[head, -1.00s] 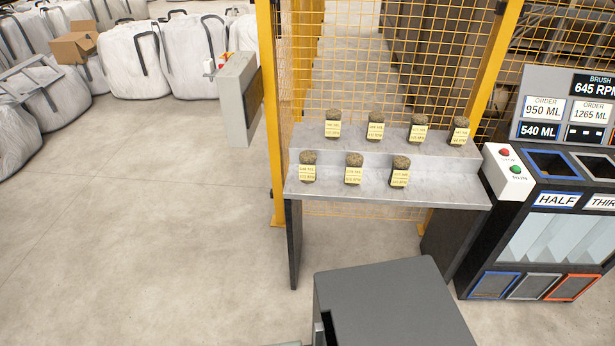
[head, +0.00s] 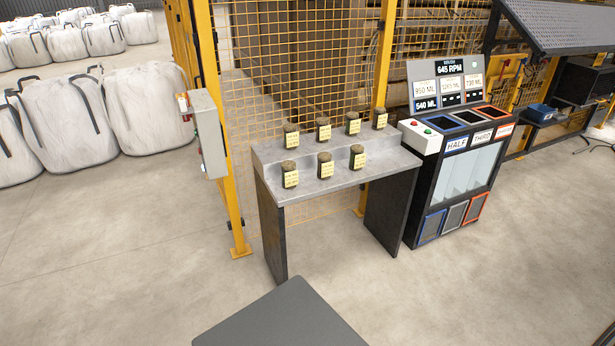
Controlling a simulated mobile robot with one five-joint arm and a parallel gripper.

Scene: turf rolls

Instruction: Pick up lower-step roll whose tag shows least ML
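Three dark rolls with brown tops and yellow tags stand on the lower step of a grey two-step bench (head: 338,181): a left one (head: 290,174), a middle one (head: 325,165) and a right one (head: 357,157). Several similar tagged rolls stand on the upper step, among them one at its left end (head: 291,136) and one at its right end (head: 380,118). The tag print is too small to read, so I cannot tell which shows the least ML. My gripper is not in view.
A machine (head: 458,185) with bins marked HALF and THIRD stands right of the bench, under a 645 RPM display (head: 450,68). A yellow mesh fence (head: 270,70) runs behind. A grey box (head: 208,135) hangs on a yellow post. Floor (head: 130,250) left of the bench is clear.

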